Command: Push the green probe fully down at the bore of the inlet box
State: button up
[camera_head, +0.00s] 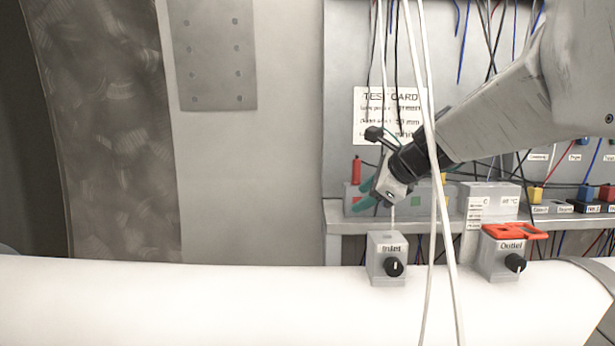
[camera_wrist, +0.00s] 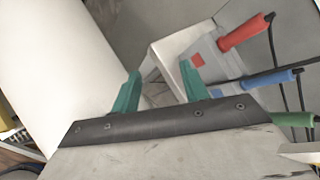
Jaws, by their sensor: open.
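The inlet box (camera_head: 386,258), a small grey block with a black knob, sits on top of the white pipe. My gripper (camera_head: 375,195) hangs tilted just above it, with its teal fingers apart and nothing seen between them. A thin pale upright line shows between gripper and box; I cannot tell if it is a probe shaft or a cable. In the wrist view the teal fingers (camera_wrist: 160,90) are spread. A green handle (camera_wrist: 293,119), the green probe's, lies right of them, in line with blue and red handles; its lower end is hidden. The bore is not visible.
A red probe (camera_head: 357,170) stands in the grey holder (camera_head: 383,207) on the shelf behind. The outlet box (camera_head: 502,260) with a red-orange piece on top is to the right. White cables (camera_head: 433,150) hang in front of my arm. The pipe's left stretch is clear.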

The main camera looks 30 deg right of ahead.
jog(key=d+r+m+t+h, duration=0.1)
jog(key=d+r+m+h, duration=0.15)
jog(key=d+m, duration=0.5)
jog(key=d+r+m+t+h, duration=0.1)
jog(key=d+r+m+h, duration=0.3)
jog(key=d, duration=0.7)
jog(key=shift+m+y, duration=0.55)
jog(key=shift+y, duration=0.4)
jog(key=x, duration=0.6)
jog(key=shift+s+d+f, duration=0.1)
jog(key=shift+d+f, duration=0.2)
jog(key=shift+f, duration=0.15)
jog(key=shift+w+d+f+t, duration=0.15)
jog(key=shift+w+t, duration=0.15)
jog(key=shift+w, duration=0.2)
grip_shut()
